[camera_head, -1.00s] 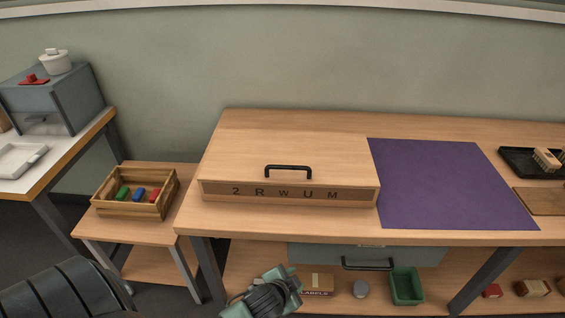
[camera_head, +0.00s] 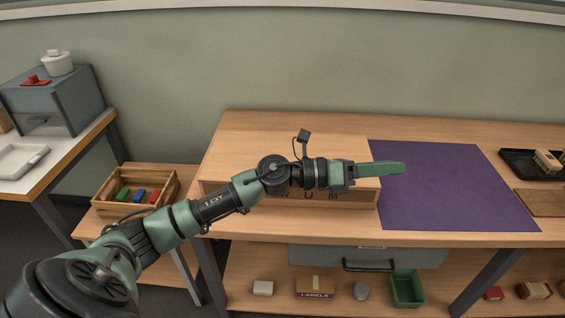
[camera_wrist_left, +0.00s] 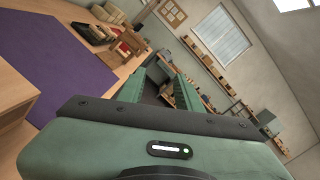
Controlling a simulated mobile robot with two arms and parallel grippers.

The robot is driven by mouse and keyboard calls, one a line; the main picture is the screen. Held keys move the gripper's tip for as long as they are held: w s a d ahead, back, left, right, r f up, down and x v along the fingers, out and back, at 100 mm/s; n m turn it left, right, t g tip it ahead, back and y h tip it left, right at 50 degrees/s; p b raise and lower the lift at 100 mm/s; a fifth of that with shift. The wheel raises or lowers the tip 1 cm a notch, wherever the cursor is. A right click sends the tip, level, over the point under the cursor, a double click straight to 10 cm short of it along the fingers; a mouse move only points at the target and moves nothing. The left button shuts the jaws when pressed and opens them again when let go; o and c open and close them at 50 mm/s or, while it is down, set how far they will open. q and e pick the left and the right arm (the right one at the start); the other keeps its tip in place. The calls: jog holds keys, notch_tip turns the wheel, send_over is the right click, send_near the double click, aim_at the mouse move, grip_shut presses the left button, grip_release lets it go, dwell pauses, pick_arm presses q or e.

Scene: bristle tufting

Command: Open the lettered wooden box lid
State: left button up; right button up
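The wooden box (camera_head: 330,196) stands on the workbench, and its lid (camera_head: 240,148) is down. Only the last letters on its front, "U M", show clearly; my left arm hides the others and the black lid handle. My left gripper (camera_head: 403,167) reaches across the box front in the head view, its fingers pointing right past the box's right end, over the edge of the purple mat. In the left wrist view the two green fingers of the left gripper (camera_wrist_left: 160,74) stand apart with nothing between them. My right gripper is not in view.
The purple mat (camera_head: 455,190) lies bare right of the box. A black tray (camera_head: 520,164) with a brush is at the far right. Left, a low stand holds a crate (camera_head: 165,195) of coloured blocks. A drawer (camera_head: 320,255) and a green bin (camera_head: 407,303) are below the benchtop.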

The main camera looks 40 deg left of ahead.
pick_arm(q)
jog(key=s+a+f+m+g+y, duration=0.15)
jog(key=a+m+g+y, duration=0.35)
jog(key=a, duration=0.9)
jog(key=s+a+f+m+g+y, duration=0.1)
jog(key=a+f+m+g+y, duration=0.2)
jog(key=a+y, duration=0.75)
jog(key=f+h, duration=0.1)
jog(key=w+a+f+h, duration=0.1)
jog(key=f, duration=0.1)
jog(key=w+a+f+m+t+h+p, duration=0.1)
jog(key=f, duration=0.1)
jog(key=shift+w+a+f+h, duration=0.15)
jog(key=shift+w+f+h, duration=0.1)
jog(key=shift+w+f, duration=0.25)
jog(key=shift+f, duration=0.35)
grip_shut()
jog(key=shift+d, duration=0.2)
